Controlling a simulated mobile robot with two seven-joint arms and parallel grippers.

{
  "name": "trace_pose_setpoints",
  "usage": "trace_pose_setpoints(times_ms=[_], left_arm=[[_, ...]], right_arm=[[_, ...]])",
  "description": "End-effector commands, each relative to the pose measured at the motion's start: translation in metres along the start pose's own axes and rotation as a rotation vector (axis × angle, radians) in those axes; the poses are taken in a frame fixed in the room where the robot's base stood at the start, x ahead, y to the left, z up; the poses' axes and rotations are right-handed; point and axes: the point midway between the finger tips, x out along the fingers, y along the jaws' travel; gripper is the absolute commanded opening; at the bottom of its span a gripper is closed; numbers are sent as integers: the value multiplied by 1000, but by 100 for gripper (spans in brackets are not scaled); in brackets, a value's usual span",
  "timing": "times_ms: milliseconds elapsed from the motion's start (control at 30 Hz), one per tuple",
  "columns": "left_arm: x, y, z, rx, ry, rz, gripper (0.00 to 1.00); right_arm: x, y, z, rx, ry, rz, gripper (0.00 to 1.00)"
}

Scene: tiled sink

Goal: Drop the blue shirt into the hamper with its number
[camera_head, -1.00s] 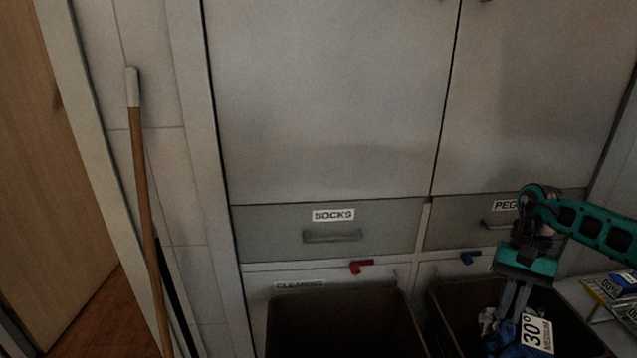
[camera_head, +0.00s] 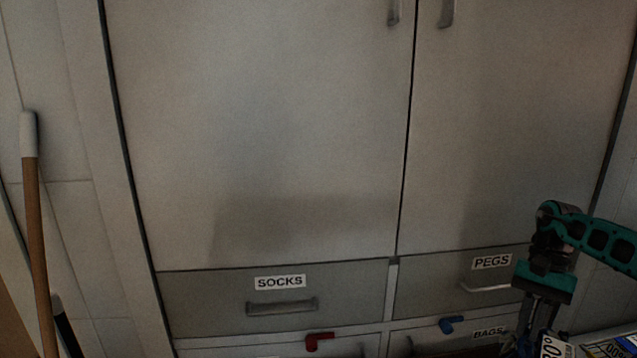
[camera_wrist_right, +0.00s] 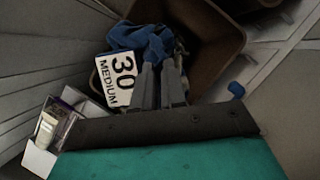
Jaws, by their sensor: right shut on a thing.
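My right gripper (camera_head: 537,325) is at the lower right of the head view, pointing down. In the right wrist view its fingers (camera_wrist_right: 164,88) are closed on the blue shirt (camera_wrist_right: 148,42), which is bunched at and beyond their tips. A white tag reading 30 MEDIUM (camera_wrist_right: 117,80) sits beside the shirt and fingers; it is partly cut off in the head view (camera_head: 553,346). A brown hamper (camera_wrist_right: 218,42) lies beyond the shirt in the wrist view. I see no number on the hamper. My left gripper is not in view.
Drawers labelled SOCKS (camera_head: 280,282) and PEGS (camera_head: 491,262) are below tall cabinet doors. A red hook (camera_head: 318,341) and a blue hook (camera_head: 452,324) are under them. A broom handle (camera_head: 36,230) stands at left. A white box of items (camera_wrist_right: 52,130) is at wrist-view left.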

Motion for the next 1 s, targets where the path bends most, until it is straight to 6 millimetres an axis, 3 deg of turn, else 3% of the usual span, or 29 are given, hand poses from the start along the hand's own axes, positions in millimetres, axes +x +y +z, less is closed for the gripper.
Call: trace_pose_setpoints(times_ms=[500,867,900,1000], left_arm=[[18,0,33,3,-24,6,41],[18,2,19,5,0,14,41],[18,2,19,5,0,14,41],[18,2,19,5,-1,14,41]], right_arm=[[50,0,-20,0,-1,0,0],[54,0,-22,0,0,0,0],[54,0,-22,0,0,0,14],[54,0,-22,0,0,0,23]])
